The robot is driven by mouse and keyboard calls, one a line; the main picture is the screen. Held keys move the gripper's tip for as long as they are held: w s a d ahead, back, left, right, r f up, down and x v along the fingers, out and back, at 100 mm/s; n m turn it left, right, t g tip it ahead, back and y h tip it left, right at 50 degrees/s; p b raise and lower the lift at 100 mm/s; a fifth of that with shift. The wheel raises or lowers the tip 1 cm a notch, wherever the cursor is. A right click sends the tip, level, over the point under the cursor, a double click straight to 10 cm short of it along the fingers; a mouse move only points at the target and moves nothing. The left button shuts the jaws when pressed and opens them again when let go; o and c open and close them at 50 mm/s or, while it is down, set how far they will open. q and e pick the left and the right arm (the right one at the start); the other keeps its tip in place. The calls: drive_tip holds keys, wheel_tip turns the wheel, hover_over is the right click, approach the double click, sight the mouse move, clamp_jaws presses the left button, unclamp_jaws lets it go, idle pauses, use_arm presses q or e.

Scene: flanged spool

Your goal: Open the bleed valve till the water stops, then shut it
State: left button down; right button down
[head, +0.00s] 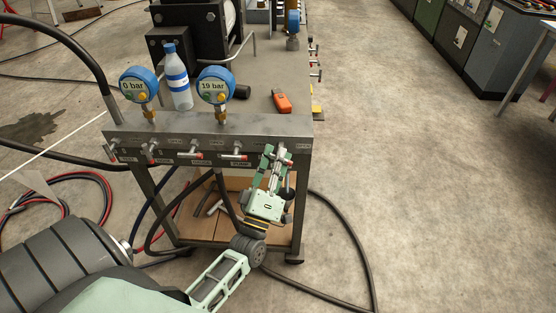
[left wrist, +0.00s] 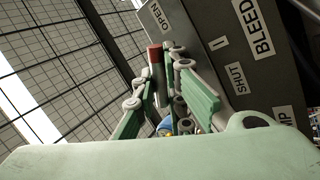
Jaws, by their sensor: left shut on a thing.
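My left gripper (head: 275,158) is at the rightmost valve on the front of the steel manifold (head: 210,128). In the left wrist view its fingers are shut on the bleed valve's handle (left wrist: 156,58), whose red end shows between them. The plate beside it bears the BLEED label (left wrist: 253,27), an OPEN label (left wrist: 160,17) and a SHUT label (left wrist: 235,78). The fingers hide most of the handle, so I cannot tell its exact angle. No running water is visible at the valve. My right gripper is not in view.
Several other red-tipped valves (head: 192,155) line the manifold. The left gauge (head: 138,85) reads 0 bar, the right gauge (head: 215,86) 19 bar.

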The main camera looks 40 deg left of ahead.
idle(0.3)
use_arm(q)
drive_tip(key=c, duration=1.8)
unclamp_jaws()
drive_tip(key=shift+s+f, duration=0.1)
drive_tip(key=v, duration=1.1)
drive_tip(key=shift+s+f, duration=0.25)
drive_tip(key=shift+s, duration=0.05)
